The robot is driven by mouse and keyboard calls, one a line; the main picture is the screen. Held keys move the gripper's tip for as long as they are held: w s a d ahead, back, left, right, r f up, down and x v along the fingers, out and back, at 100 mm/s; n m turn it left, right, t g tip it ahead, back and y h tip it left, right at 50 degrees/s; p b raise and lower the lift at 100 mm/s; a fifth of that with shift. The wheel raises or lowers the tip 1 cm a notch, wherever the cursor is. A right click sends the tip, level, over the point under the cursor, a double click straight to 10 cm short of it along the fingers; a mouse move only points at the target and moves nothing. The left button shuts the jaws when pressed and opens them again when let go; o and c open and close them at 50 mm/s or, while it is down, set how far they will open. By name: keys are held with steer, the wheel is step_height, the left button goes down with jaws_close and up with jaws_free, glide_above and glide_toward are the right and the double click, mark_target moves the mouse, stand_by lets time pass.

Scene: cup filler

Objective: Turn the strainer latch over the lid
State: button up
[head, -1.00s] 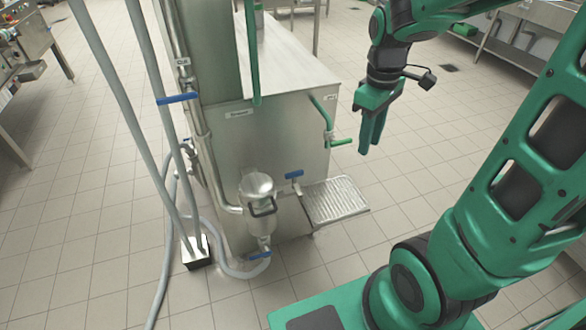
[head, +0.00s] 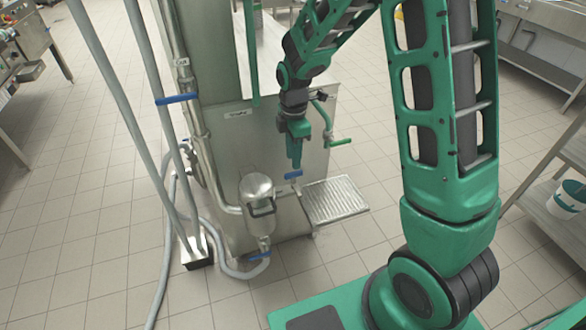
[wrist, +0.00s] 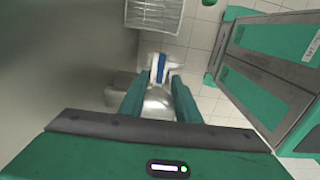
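The strainer (head: 258,215) is a steel canister low on the front of the steel machine, with a domed lid (head: 256,186) on top. Its latch (head: 263,209) shows as a dark, looped bar at the front, just below the dome. My gripper (head: 294,166) points down, up and right of the strainer in the head view, apart from it. In the wrist view my gripper (wrist: 160,92) has its two green fingers apart, with nothing held. A rounded silver surface, likely the lid (wrist: 158,103), shows beyond and between them. The latch cannot be made out there.
A ridged drip tray (head: 335,199) juts out to the right. A green-handled tap (head: 340,142) is close by. Pipes and a hose (head: 222,268) run left of the strainer.

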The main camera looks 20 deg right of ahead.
mark_target(294, 172)
step_height(294, 172, down, 6)
steer(key=shift+r, duration=0.1)
stand_by(0.4)
jaws_close()
